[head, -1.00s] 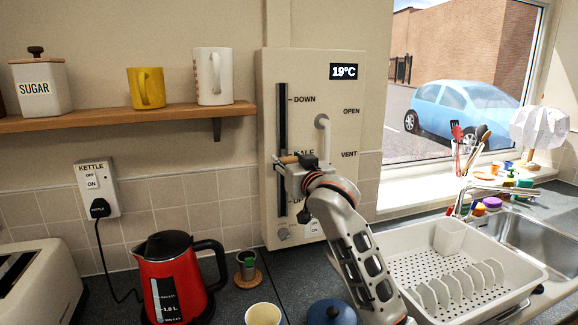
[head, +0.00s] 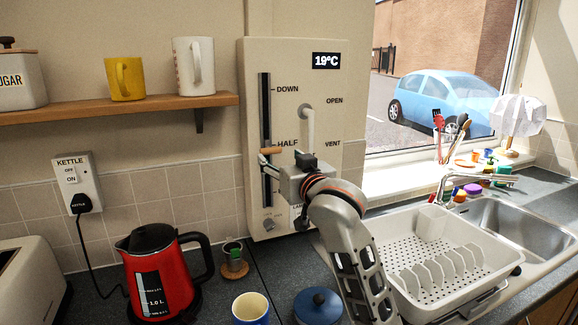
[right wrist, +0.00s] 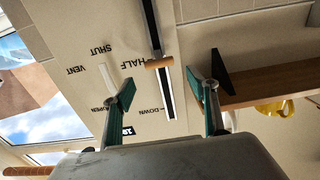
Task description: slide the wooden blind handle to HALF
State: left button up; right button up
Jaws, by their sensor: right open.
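The wooden blind handle (head: 271,151) sits on the dark vertical slot of the cream wall panel (head: 253,105). It is level with or very slightly below the HALF mark (head: 288,142). In the right wrist view the handle (right wrist: 159,62) lies across the slot beside the HALF lettering (right wrist: 133,61), which appears upside down. My right gripper (head: 268,165) is open and just below the handle in the head view. In the right wrist view its green-padded fingertips (right wrist: 165,91) are spread apart with nothing between them, and the handle is beyond them. My left gripper is not in view.
A white lever (head: 308,122) stands out from the panel near OPEN. A wooden shelf (head: 120,107) with mugs is to the left. Below are a red kettle (head: 160,275), a blue-lidded pot (head: 318,306) and a dish rack (head: 440,262).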

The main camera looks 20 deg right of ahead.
jog(key=shift+s+d, duration=0.1)
jog(key=shift+s, duration=2.25)
